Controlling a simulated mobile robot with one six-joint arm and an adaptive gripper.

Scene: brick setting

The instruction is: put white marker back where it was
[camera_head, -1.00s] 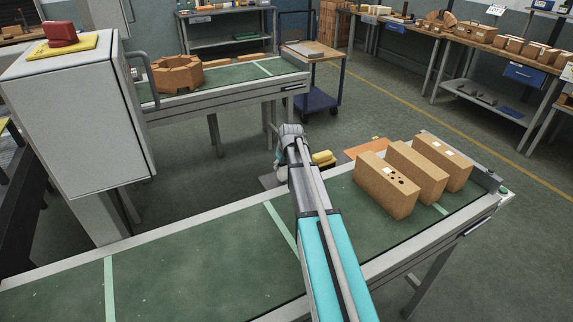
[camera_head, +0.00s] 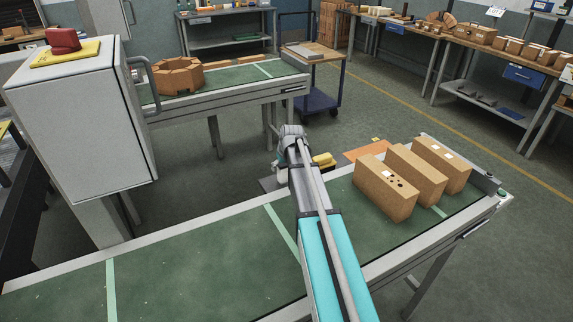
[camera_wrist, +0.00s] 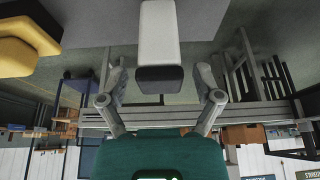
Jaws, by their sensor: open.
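The white marker (camera_wrist: 160,32), a pale block with a dark end, shows at the top middle of the wrist view, against a grey surface (camera_wrist: 95,22). My gripper (camera_wrist: 160,78) is open, with one finger on each side of the marker's dark end. Gaps show between that end and both fingers. In the head view my arm reaches over the near conveyor, and it hides the marker and most of my gripper.
A yellow object (camera_head: 323,160) lies just right of my arm's end; it also shows in the wrist view (camera_wrist: 24,45). An orange mat (camera_head: 364,150) is beside it. Several bricks (camera_head: 386,188) stand on the near conveyor (camera_head: 190,262). A cabinet (camera_head: 85,125) stands at left.

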